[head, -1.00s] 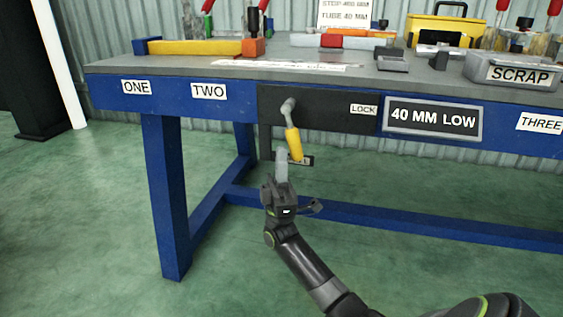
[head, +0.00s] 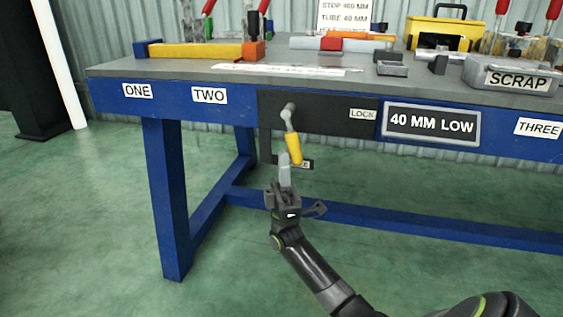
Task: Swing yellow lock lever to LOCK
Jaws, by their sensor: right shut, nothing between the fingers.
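The yellow lock lever (head: 293,148) hangs from a grey pivot (head: 289,110) on the dark panel (head: 325,115) at the bench front. It points down, tilted slightly right. The LOCK label (head: 362,114) is on the panel to the right of the pivot. Another label (head: 306,164), partly hidden, sits below by the lever's lower end. My right gripper (head: 284,160) is shut and empty. Its fingertips are just below and left of the lever's yellow end; I cannot tell whether they touch it. My left gripper is not in view.
The blue bench (head: 170,195) has a leg to the left and a low crossbar behind my right arm. A 40 MM LOW sign (head: 432,123) is right of the panel. A SCRAP tray (head: 512,78) and a yellow toolbox (head: 438,34) stand on top. Open floor lies in front.

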